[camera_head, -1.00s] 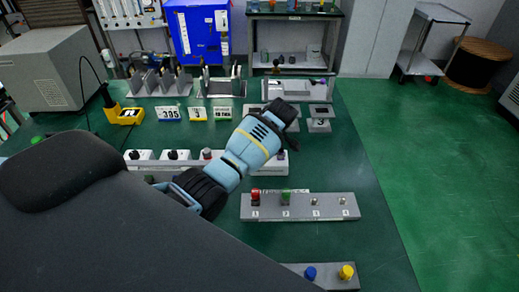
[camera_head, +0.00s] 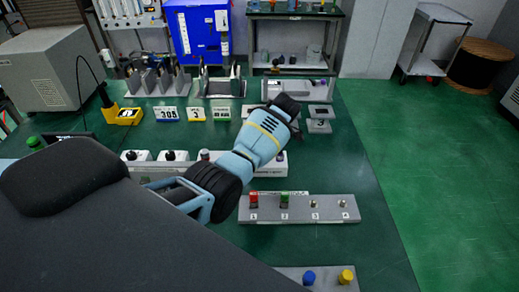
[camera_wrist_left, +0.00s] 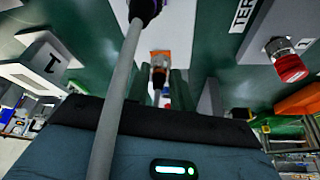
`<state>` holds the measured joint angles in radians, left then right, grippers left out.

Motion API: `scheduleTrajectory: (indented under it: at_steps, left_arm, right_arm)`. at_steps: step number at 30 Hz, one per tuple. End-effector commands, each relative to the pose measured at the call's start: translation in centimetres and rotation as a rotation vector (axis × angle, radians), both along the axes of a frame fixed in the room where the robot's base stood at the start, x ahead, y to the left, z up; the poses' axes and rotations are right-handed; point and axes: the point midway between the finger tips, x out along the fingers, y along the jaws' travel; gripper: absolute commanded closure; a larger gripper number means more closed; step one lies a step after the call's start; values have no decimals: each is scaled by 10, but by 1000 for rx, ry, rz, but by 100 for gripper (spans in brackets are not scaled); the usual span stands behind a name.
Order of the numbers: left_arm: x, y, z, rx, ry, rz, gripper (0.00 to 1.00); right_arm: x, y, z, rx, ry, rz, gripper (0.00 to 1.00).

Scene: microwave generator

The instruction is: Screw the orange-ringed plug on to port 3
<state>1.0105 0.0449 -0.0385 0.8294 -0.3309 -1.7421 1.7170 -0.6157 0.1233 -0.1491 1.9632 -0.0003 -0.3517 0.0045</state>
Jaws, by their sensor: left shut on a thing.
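The port strip (camera_head: 325,210) lies on the green table, with ports numbered 1 to 4. A red plug (camera_head: 253,198) sits on port 1 and a green one (camera_head: 285,199) on port 2. Port 3 (camera_head: 315,204) and port 4 (camera_head: 343,203) show bare metal. My left gripper (camera_head: 287,104) is beyond the strip, its fingertips mostly hidden by the wrist. In the left wrist view, the gripper (camera_wrist_left: 163,92) is shut on the orange-ringed plug (camera_wrist_left: 160,57). A red plug (camera_wrist_left: 290,68) shows at right there. The right gripper is not in view.
A row of white connector blocks (camera_head: 145,156) stands behind the strip, partly hidden by my arm. A block with blue and yellow knobs (camera_head: 320,281) is at the front. In the left wrist view, a grey cable (camera_wrist_left: 118,88) crosses close to the camera. The table right of the strip is clear.

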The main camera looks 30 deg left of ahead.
Motion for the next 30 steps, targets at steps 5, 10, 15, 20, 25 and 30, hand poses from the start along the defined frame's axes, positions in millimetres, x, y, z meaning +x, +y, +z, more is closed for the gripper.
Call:
scheduleTrajectory:
  at_steps: [5, 10, 15, 20, 25, 30]
  left_arm:
    - [0, 1, 1, 1, -1, 1, 100]
    - [0, 1, 1, 1, -1, 0, 55]
    - [0, 0, 0, 1, -1, 0, 55]
    - [1, -1, 3, 0, -1, -2, 55]
    - [3, -8, 24, 0, -7, -2, 55]
    - [5, -19, 50, -1, -6, -1, 55]
  right_arm:
    - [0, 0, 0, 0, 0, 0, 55]
    - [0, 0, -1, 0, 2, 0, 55]
    - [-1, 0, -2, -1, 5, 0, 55]
    - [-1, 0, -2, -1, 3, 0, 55]
    - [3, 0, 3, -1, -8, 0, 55]
    - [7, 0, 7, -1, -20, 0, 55]
